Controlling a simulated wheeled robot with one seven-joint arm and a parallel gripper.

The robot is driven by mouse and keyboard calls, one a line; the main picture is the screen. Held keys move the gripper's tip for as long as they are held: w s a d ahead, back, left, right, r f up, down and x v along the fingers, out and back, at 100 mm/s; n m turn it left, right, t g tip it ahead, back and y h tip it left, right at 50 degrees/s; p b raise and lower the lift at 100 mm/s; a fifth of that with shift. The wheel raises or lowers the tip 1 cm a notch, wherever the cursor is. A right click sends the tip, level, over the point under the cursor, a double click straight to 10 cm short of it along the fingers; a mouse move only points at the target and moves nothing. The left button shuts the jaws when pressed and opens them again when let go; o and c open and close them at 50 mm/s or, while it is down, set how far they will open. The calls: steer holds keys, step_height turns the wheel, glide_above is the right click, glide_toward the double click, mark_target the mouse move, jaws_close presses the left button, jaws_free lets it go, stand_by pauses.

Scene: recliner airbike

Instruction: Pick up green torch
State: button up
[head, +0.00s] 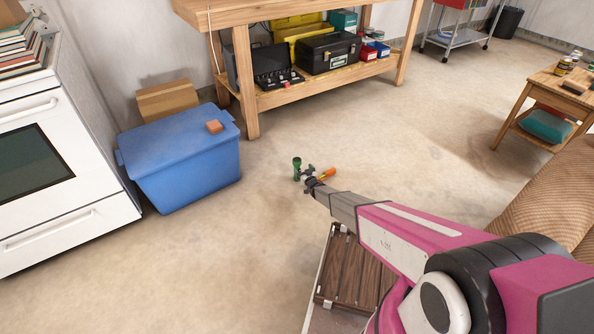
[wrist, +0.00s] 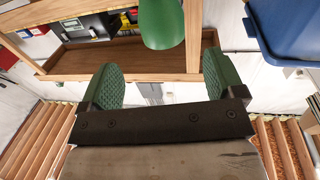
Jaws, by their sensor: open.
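The green torch (head: 297,164) shows in the head view as a small upright green shape just left of my gripper's tip. In the wrist view, a smooth green rounded object (wrist: 162,22), apparently the torch, shows at the top middle, beyond the fingers and roughly centred between them. My gripper (head: 308,173) reaches out low over the floor. In the wrist view, my gripper (wrist: 163,82) is open, with its two green textured pads wide apart and nothing between them. I cannot tell whether the torch touches the floor or is held up by something.
An orange-handled item (head: 327,173) shows just right of my gripper. A wooden workbench (head: 245,85) with toolboxes is behind. The floor between is clear.

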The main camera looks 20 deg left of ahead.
mark_target(297, 159)
steer(key=x, duration=0.3)
steer(key=shift+f, duration=0.1)
steer(key=shift+r+x, duration=0.15)
steer(key=shift+x, duration=1.35)
steer(key=shift+r+x, duration=0.15)
steer(key=shift+x, duration=1.3)
steer(key=shift+s+a, duration=0.15)
steer(key=shift+c, duration=0.3)
steer(key=c, duration=1.4)
steer(key=shift+o, duration=0.2)
steer(key=shift+r, duration=0.1)
